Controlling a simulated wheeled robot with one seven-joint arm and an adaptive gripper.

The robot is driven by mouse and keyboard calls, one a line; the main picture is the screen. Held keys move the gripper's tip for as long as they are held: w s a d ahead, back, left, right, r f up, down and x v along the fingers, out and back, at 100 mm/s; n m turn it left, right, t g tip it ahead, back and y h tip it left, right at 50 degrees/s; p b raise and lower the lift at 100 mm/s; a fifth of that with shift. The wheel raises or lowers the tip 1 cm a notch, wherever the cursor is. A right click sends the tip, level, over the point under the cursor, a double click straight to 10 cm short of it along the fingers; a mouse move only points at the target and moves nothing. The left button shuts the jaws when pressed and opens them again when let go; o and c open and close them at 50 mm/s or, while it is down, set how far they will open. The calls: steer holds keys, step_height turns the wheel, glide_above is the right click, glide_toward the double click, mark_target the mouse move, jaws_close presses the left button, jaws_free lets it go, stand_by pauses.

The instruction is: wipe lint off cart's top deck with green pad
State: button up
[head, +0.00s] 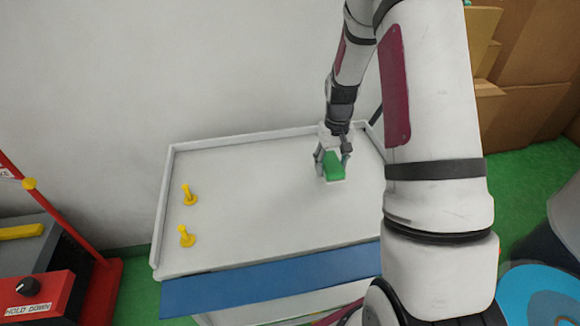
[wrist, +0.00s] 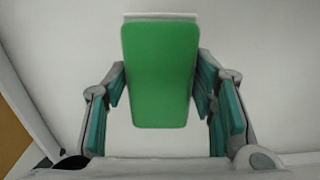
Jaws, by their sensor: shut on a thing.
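The green pad (head: 334,168) is at the right part of the cart's pale top deck (head: 260,195). My gripper (head: 332,160) is shut on it from above, one finger on each side. In the wrist view the green pad (wrist: 160,70) fills the middle between the teal-lined fingers of my gripper (wrist: 160,92), with a pale strip along its far edge. The pad is at or just above the deck; I cannot tell whether it touches. I cannot make out any lint on the visible deck. My arm hides the deck's right front corner.
A raised rim (head: 240,138) runs along the back and left, and a blue strip (head: 270,282) along the front. A red control box (head: 38,298) is at left; cardboard boxes (head: 530,60) are at right. The deck's middle is clear.

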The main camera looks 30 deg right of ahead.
steer(key=shift+r+p, duration=0.9)
steer(key=shift+r, duration=0.9)
